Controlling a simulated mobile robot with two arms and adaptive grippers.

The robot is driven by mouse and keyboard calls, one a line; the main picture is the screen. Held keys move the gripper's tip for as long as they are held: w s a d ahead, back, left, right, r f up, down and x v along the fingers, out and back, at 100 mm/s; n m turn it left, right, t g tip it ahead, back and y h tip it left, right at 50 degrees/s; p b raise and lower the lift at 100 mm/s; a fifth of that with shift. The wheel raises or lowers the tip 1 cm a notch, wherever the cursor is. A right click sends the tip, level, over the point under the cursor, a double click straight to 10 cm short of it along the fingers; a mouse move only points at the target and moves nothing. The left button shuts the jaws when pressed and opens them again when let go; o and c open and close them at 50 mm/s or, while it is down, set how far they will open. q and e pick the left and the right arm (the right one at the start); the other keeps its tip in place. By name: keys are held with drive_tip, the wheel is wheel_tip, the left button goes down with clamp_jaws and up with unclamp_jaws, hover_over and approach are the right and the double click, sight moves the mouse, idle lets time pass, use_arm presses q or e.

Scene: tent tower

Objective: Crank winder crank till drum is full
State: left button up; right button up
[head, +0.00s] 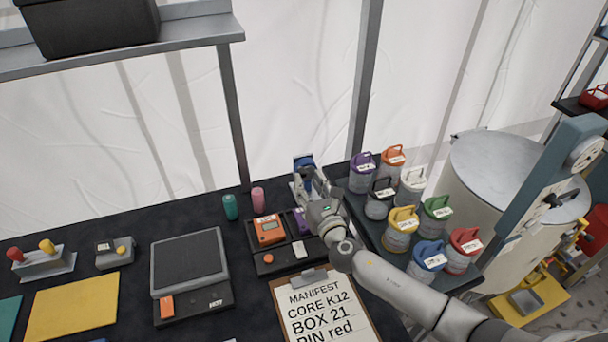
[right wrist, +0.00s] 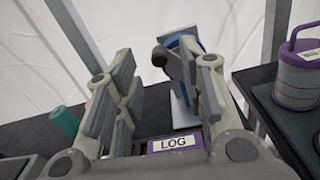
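The winder (head: 304,164), a grey frame with a blue part, stands at the back of the dark table in the head view, partly hidden by my right gripper (head: 318,200). In the right wrist view the winder's blue part (right wrist: 188,48) shows behind the right finger. A dark knob (right wrist: 159,56), which looks like the crank handle, shows between the fingertips (right wrist: 160,75). The fingers are spread apart, and I see no contact with the knob. How full the drum is cannot be seen. My left gripper is not in view.
Several lidded jars, including a purple one (head: 362,172), stand on a tray right of the winder. A clipboard (head: 318,300), an orange meter (head: 268,229) and a scale (head: 188,262) lie in front and left. Teal (head: 231,207) and pink (head: 258,199) cylinders stand left of the winder.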

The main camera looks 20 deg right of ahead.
sight(304, 176)
drive_tip(key=shift+w+a, duration=0.1)
drive_tip(key=shift+w, duration=1.8)
clamp_jaws()
